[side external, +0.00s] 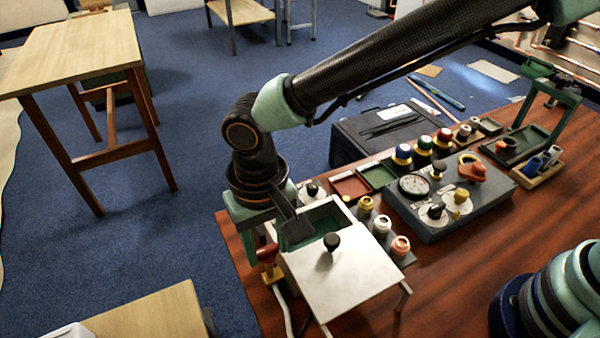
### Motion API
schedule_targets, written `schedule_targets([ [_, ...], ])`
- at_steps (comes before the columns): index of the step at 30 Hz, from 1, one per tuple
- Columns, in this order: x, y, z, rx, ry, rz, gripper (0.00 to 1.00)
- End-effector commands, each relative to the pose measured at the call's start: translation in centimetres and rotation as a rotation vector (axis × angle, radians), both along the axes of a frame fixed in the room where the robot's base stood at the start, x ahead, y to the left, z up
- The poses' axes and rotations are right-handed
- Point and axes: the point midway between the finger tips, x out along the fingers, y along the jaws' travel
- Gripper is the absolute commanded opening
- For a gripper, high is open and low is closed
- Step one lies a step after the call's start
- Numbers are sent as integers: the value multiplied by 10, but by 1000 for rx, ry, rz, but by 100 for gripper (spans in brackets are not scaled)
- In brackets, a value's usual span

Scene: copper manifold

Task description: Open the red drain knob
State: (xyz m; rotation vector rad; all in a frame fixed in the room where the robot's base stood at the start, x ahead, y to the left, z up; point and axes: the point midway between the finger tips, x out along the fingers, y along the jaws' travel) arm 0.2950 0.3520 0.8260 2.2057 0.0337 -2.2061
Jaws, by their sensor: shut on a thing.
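The red drain knob (267,253) is at the near left end of the wooden table, above a small brass fitting (272,275). My gripper (262,241) points down at it from above. Its jaws are shut on the red knob, and they partly hide it. The knob's turn angle cannot be made out at this size.
An open green-lined box (311,222) and a white lid with a black knob (345,272) stand just right of my gripper. A grey panel (450,222) with a gauge, valves and coloured caps lies farther right.

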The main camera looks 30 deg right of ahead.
Motion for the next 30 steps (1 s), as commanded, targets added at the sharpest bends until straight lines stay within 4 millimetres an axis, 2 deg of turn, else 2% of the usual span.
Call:
schedule_targets([
  [19, 1, 0, 2, 1, -1, -49, 0],
  [20, 1, 0, 2, 1, -1, -49, 59],
  [21, 1, 0, 2, 1, -1, -49, 74],
  [22, 1, 0, 2, 1, -1, -48, 78],
  [30, 0, 0, 1, 0, 0, -47, 78],
])
